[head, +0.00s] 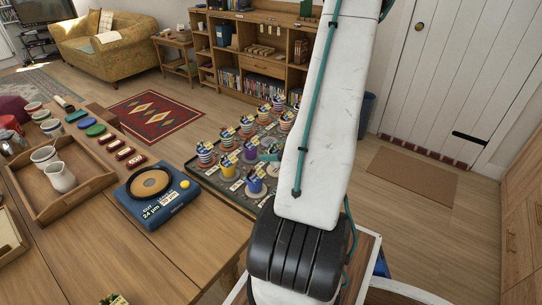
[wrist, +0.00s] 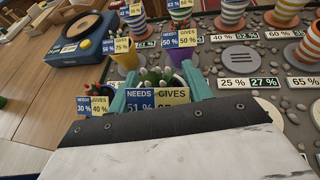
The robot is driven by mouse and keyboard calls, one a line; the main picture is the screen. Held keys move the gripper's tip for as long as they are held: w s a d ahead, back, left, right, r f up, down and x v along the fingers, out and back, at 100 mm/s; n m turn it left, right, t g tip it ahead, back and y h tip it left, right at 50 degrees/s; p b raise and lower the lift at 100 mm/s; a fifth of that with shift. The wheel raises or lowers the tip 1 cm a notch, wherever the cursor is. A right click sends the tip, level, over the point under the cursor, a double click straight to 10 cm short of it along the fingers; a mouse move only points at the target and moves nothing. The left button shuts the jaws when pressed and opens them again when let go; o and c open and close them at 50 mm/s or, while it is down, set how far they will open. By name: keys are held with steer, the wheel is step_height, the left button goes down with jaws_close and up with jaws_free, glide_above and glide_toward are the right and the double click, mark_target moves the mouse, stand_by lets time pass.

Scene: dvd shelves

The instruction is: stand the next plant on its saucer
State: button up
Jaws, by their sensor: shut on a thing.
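My gripper (wrist: 158,88) has teal fingers and is shut on a small potted cactus (wrist: 157,75) in the wrist view. Its blue and yellow tag reads NEEDS 51 %, and the GIVES figure is partly cut off; its pot is mostly hidden. A bare round grey saucer (wrist: 240,57) with dark bars lies on the pebbled tray (wrist: 205,57), ahead and to the right of the held plant. A plate (wrist: 248,83) reading 25 % 27 % lies on its near side. In the head view my arm hides part of the tray (head: 232,193).
A yellow pot (wrist: 126,59) and a purple pot (wrist: 181,53) with tagged plants stand just beyond my gripper. Striped pots (wrist: 232,12) stand behind, and an orange striped pot (wrist: 310,45) at right. A blue box (head: 157,193) lies on the wooden table left of the tray.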

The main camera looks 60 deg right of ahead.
steer(key=shift+w+d, duration=0.1)
steer(key=shift+d, duration=0.25)
steer(key=f, duration=0.1)
steer(key=d+f, duration=0.1)
steer(key=shift+w+f, duration=0.2)
steer(key=shift+f, duration=0.2)
steer(key=shift+w+a+f, duration=0.15)
steer(key=shift+a+f, duration=0.05)
steer(key=shift+f, duration=0.2)
steer(key=o, duration=1.1)
steer(key=shift+f, duration=0.15)
